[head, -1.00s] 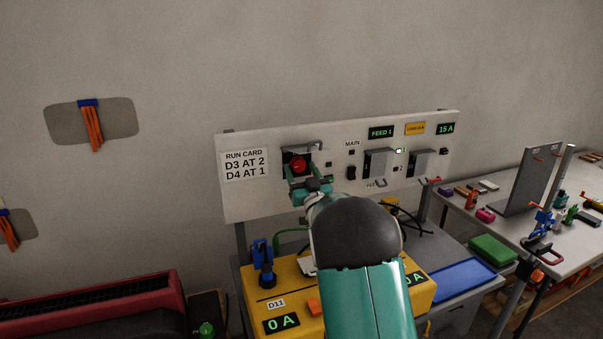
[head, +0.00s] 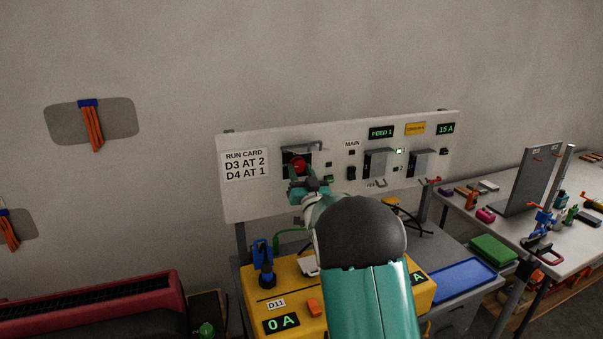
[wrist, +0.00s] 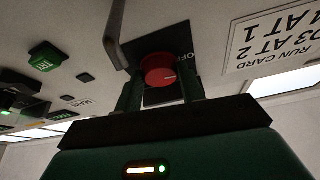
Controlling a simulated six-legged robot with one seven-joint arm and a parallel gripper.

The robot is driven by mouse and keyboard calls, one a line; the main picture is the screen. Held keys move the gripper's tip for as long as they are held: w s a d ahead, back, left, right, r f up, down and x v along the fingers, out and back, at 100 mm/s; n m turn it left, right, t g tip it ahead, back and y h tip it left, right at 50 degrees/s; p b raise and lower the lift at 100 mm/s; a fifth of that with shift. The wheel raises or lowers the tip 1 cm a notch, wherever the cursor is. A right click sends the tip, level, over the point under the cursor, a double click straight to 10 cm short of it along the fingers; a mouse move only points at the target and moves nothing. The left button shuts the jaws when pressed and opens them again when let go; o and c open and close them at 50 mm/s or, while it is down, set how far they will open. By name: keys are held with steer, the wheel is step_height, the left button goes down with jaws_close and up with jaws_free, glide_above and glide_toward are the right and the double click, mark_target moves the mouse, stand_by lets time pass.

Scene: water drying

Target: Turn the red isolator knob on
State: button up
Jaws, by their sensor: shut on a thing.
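The red isolator knob (head: 299,164) sits on a black plate at the left part of the white panel (head: 240,205). In the wrist view the knob (wrist: 158,72) lies between the two dark green fingers of my gripper (wrist: 161,88), which is shut on it. A small pale mark shows on the knob's face. Part of a white label beside the knob shows on the plate. In the head view my gripper (head: 308,182) hides the knob's lower part. A grey raised cover or bar (head: 303,147) stands just above the knob.
A run card (head: 245,164) is left of the knob. Right of it are a MAIN label (head: 352,144), grey switch covers (head: 376,163), a lit green lamp, and FEED 1 (head: 381,132) and 15 A (head: 446,129) displays. A yellow box (head: 275,292) stands below.

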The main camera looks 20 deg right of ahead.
steer(key=m+h, duration=0.1)
steer(key=m, duration=0.2)
steer(key=m+h, duration=0.2)
steer(key=m, duration=0.1)
steer(key=shift+a+g, duration=0.2)
steer(key=shift+g, duration=0.2)
steer(key=m+h, duration=0.1)
steer(key=m, duration=0.1)
steer(key=m+g+h, duration=0.1)
steer(key=m, duration=0.2)
steer(key=shift+a+r+g, duration=0.15)
steer(key=shift+a+g, duration=0.05)
steer(key=shift+g, duration=0.1)
steer(key=m, duration=0.1)
steer(key=m+g, duration=0.1)
steer(key=m, duration=0.3)
steer(key=shift+a+r+g+h, duration=0.1)
steer(key=shift+r+g+h, duration=0.15)
steer(key=shift+g+h, duration=0.15)
steer(key=shift+r+m+g, duration=0.15)
steer(key=shift+m+g, duration=0.65)
steer(key=shift+m, duration=1.3)
steer(key=o, duration=1)
steer(key=shift+s+a, duration=0.1)
